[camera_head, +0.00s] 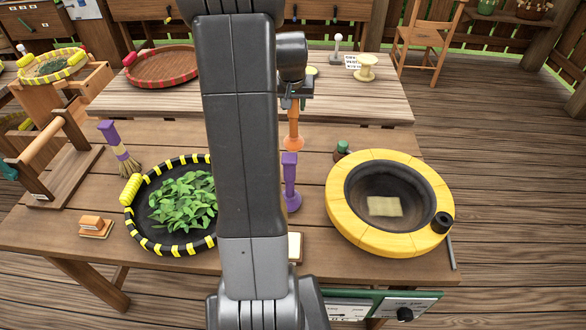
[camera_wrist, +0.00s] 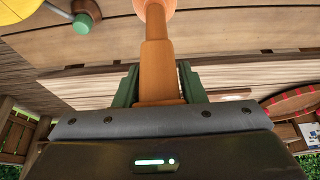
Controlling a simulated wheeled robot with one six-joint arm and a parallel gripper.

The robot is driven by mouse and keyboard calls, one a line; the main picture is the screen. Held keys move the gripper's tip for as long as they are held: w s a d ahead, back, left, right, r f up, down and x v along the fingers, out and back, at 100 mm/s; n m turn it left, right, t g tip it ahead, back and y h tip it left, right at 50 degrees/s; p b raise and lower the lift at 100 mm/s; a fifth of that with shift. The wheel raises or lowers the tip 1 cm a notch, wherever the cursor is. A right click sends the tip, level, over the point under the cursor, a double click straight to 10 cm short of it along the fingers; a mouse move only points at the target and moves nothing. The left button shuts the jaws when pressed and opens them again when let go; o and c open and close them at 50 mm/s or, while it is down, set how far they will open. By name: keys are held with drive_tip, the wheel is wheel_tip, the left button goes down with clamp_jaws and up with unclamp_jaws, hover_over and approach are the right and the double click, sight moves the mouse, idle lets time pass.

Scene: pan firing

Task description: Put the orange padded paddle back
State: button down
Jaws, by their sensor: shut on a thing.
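My gripper (camera_wrist: 158,88) is shut on the handle of the orange padded paddle (camera_wrist: 156,60). In the wrist view the handle runs up between the green fingers to a rounded orange pad at the top edge. In the head view the orange paddle (camera_head: 292,133) hangs upright, pad down, beyond a purple paddle (camera_head: 290,185). The purple paddle stands upright on the front table, just right of my arm. I cannot tell how high the orange pad is above the surface. My arm hides part of the table.
A yellow-rimmed wok (camera_head: 340,220) sits at right on the front table (camera_head: 80,235). A black-and-yellow tray (camera_head: 140,230) of green leaves is partly behind my arm. A red-rimmed tray (camera_head: 160,66) lies behind.

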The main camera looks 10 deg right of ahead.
sight(293, 129)
wheel_tip(293, 129, down, 9)
drive_tip(key=shift+f+p, duration=0.1)
drive_tip(key=shift+p, duration=0.65)
drive_tip(key=shift+f, duration=0.15)
drive_tip(key=shift+f+b, duration=0.3)
drive_tip(key=shift+b, duration=0.05)
drive_tip(key=c, duration=0.9)
unclamp_jaws()
drive_tip(key=shift+r, duration=0.1)
drive_tip(key=shift+r+p, duration=0.15)
drive_tip(key=shift+p, duration=0.4)
drive_tip(key=b+v, duration=0.1)
drive_tip(key=v, duration=0.3)
drive_tip(key=b+v, duration=0.1)
drive_tip(key=v, duration=0.4)
drive_tip(key=b+v, duration=0.1)
drive_tip(key=v, duration=0.3)
drive_tip(key=shift+s+d+r, duration=0.1)
drive_tip(key=shift+s, duration=0.25)
